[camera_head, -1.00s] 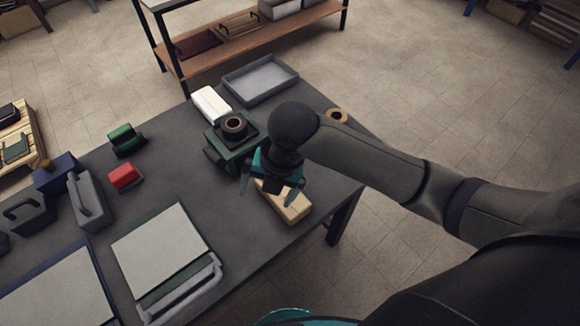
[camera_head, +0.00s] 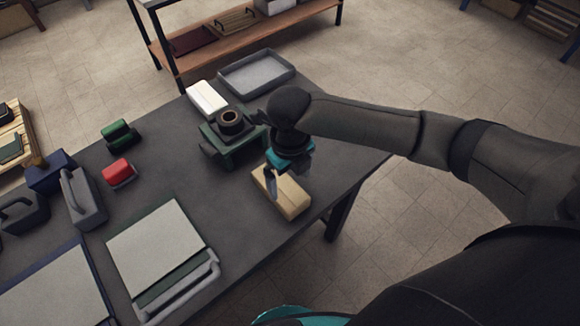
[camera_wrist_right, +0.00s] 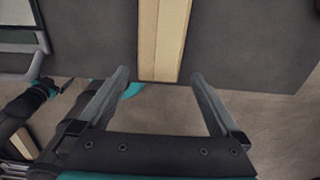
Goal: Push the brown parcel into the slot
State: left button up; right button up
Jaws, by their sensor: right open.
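The brown parcel (camera_head: 289,199), a long pale tan box, lies flat near the table's right front edge. It also shows in the right wrist view (camera_wrist_right: 163,38), running away from between the fingers. My right gripper (camera_head: 287,184) is open and empty above the parcel. In the right wrist view its fingers (camera_wrist_right: 159,76) stand apart, one to each side of the parcel's near end; contact cannot be told. A dark green stand (camera_head: 216,150) is just behind and left of the parcel; whether its dark underside is the slot is unclear.
A tape roll (camera_head: 230,119) sits on the stand. A white box (camera_head: 207,97) and a grey tray (camera_head: 222,87) are behind. A red block (camera_head: 118,173), a green block (camera_head: 119,134) and a flat board (camera_head: 158,245) lie left. Bare table separates the board and parcel.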

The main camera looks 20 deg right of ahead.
aim_at(281, 187)
notch_tip(281, 187, down, 8)
jog(key=shift+f+b, duration=0.15)
jog(key=shift+b, duration=0.65)
jog(key=c, duration=1.4)
jog(key=shift+p, duration=0.3)
jog(key=shift+c, duration=0.4)
jog(key=shift+w, duration=0.15)
jog(key=shift+w+a+b, duration=0.3)
jog(key=shift+w+b, duration=0.1)
jog(key=shift+w, duration=0.25)
jog(key=shift+w+a+b, duration=0.3)
jog(key=shift+w+b, duration=0.05)
jog(key=shift+w, duration=0.3)
